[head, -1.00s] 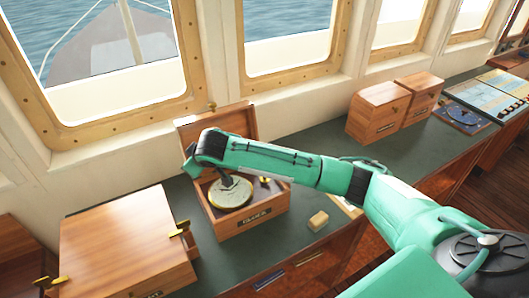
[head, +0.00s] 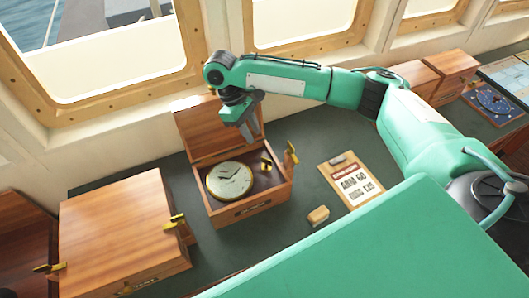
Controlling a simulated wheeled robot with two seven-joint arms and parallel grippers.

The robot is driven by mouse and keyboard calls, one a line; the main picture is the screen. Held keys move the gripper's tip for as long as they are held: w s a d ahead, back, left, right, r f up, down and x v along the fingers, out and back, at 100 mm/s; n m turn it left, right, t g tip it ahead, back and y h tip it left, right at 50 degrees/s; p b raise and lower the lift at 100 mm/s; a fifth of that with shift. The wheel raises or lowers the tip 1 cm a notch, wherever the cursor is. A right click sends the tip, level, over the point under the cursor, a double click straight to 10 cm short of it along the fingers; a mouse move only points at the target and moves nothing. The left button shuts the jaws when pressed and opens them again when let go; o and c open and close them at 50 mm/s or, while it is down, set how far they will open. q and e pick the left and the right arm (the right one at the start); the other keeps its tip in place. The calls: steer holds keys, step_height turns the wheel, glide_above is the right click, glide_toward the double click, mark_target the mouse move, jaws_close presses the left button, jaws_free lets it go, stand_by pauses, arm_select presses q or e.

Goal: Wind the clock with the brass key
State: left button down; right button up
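The clock (head: 236,187) has a round pale dial with dark hands. It lies face up in an open wooden box (head: 250,208) whose lid (head: 205,135) stands up at the back. A small brass piece (head: 266,163) sits in the box to the right of the dial; it may be the brass key, but it is too small to tell. My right gripper (head: 252,134) points down above the back of the box, in front of the lid and apart from the dial. Its fingers show edge-on, so I cannot tell whether they are open or hold anything. My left gripper is out of view.
A closed wooden box (head: 115,230) with brass catches stands at left. A brass catch (head: 291,154) sticks up at the clock box's right side. A small wooden block (head: 318,215) and a clipboard (head: 350,182) lie to the right. More boxes (head: 450,75) stand at back right.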

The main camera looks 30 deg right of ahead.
mark_target(267, 159)
steer(key=p+x, duration=0.3)
steer(key=x, duration=0.6)
steer(key=shift+d+f, duration=0.15)
steer(key=shift+f, duration=0.15)
steer(key=shift+s+d+f+p, duration=0.15)
steer(key=shift+f+p, duration=0.2)
steer(key=shift+f, duration=0.25)
jaws_close()
